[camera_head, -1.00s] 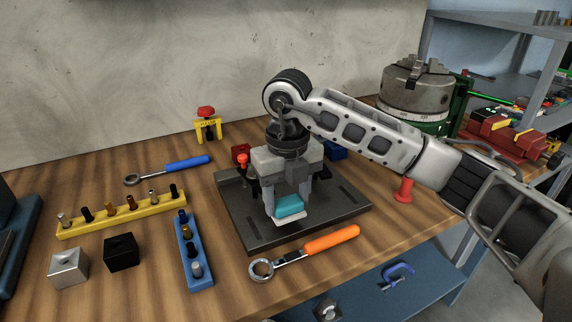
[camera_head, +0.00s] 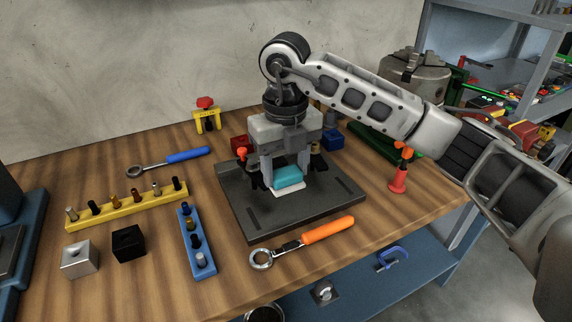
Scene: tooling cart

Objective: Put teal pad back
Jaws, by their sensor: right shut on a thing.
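The teal pad (camera_head: 288,176) has a pale lower layer and sits between the fingers of my right gripper (camera_head: 285,174). The gripper points down and is shut on the pad. Both are over the dark base plate (camera_head: 268,214) on the wooden bench. I cannot tell whether the pad touches the plate or hangs just above it. The gripper and arm hide the back part of the plate. My left gripper is not in view.
A red-topped clamp (camera_head: 242,154) stands close left of the gripper, with a red block (camera_head: 239,142) and a blue block (camera_head: 333,142) behind. An orange-handled wrench (camera_head: 315,232) lies in front. A blue rack (camera_head: 195,241) and yellow rack (camera_head: 130,207) stand left.

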